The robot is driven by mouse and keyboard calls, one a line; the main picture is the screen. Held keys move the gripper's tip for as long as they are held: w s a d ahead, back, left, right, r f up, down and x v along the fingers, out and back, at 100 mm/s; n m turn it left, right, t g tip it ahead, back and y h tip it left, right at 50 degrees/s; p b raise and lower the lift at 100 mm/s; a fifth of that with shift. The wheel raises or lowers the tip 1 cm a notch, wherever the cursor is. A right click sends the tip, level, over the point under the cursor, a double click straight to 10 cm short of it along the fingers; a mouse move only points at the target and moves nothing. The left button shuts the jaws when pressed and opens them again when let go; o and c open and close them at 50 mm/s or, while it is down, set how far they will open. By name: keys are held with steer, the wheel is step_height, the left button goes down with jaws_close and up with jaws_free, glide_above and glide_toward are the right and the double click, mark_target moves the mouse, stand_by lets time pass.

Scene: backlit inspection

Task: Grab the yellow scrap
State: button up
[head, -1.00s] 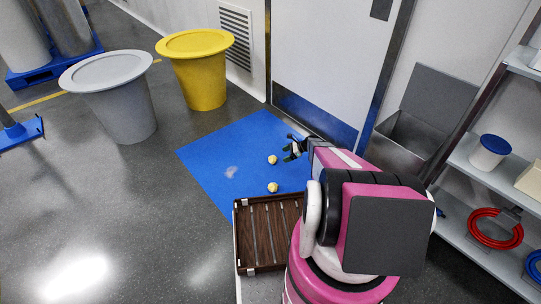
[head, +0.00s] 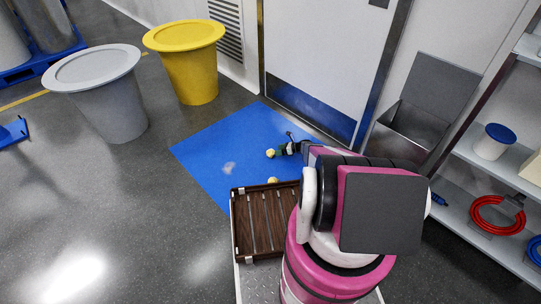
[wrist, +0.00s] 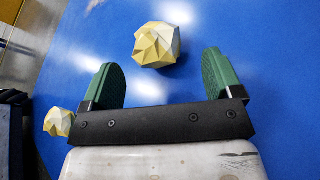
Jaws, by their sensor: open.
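A crumpled pale yellow scrap (head: 270,153) lies on the blue mat (head: 205,150), right at my gripper (head: 279,150). In the wrist view this scrap (wrist: 157,45) sits just beyond the gap between the green fingers of my gripper (wrist: 161,70), roughly centred. The fingers are wide apart with nothing between them. A second yellow scrap (head: 272,180) lies nearer my body, by the wooden tray. In the wrist view the second scrap (wrist: 59,122) shows outside the left finger.
A slatted wooden tray (head: 237,230) is in front of me. A yellow bin (head: 190,75) and a grey bin (head: 110,105) stand on the left. A door (head: 325,50), a grey open box (head: 410,125) and shelves (head: 470,190) bound the right.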

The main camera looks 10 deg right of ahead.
mark_target(273, 152)
steer(key=x, duration=0.5)
steer(key=shift+s+f, duration=0.15)
steer(key=c, duration=0.7)
